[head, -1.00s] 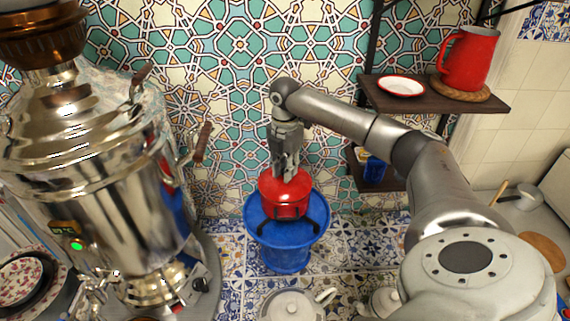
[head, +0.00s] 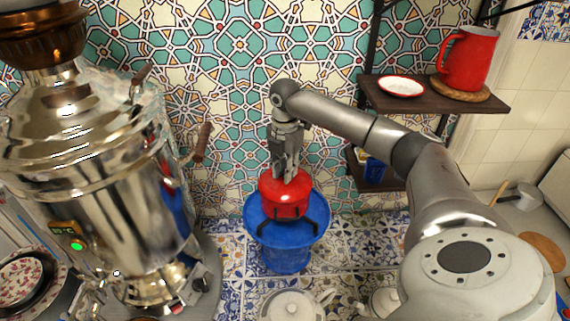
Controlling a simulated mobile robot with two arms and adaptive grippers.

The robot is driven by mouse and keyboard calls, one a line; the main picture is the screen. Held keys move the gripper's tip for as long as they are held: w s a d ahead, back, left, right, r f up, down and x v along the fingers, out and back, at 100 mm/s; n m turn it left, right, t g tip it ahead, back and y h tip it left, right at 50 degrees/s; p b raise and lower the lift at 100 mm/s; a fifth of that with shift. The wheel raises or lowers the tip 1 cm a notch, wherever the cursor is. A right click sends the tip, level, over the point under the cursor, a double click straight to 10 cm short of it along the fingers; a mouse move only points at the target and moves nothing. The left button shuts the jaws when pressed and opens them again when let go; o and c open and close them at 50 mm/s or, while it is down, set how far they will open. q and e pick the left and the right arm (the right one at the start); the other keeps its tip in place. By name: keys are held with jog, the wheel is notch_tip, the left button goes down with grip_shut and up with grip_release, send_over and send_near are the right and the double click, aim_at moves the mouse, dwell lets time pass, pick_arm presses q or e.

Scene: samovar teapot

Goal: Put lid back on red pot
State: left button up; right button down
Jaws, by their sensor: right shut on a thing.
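The red pot (head: 287,208) sits in a dark stand on top of a blue bucket-like vessel (head: 286,258) in the middle of the head view. The red lid (head: 270,184) is at the top of the pot. My right gripper (head: 290,178) points down and is shut on the lid at its top. The lid looks level and at the pot's rim; I cannot tell whether it is fully seated. My left gripper is not in view.
A large shiny samovar (head: 95,180) stands at the left. A shelf (head: 430,101) at the right holds a red pitcher (head: 468,58) and a white plate (head: 401,86). A white teapot (head: 292,305) stands at the front. The tiled wall is close behind.

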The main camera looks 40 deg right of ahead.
dwell(0.3)
jog(key=c, duration=1.2)
grip_release()
jog(key=o, duration=0.5)
jog(key=shift+r, duration=3.5)
